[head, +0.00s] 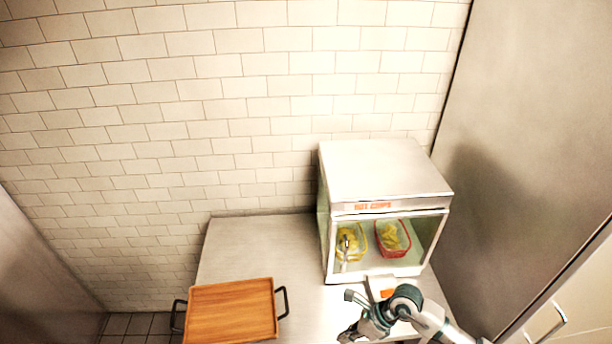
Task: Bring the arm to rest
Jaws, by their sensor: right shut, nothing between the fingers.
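My right arm comes in from the lower right. Its gripper (349,337) is shut and empty at the bottom edge of the view, low in front of the warmer cabinet (386,172). The gripper is partly cut off by the frame edge. It appears apart from the wooden tray (232,312), which lies to its left. My left arm and gripper are not in view.
The cabinet stands on a steel counter (262,250), its front open. Inside are a yellow-rimmed basket (351,256) with a utensil and a red basket (393,250), both holding yellow food. A metal panel (530,120) stands at right.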

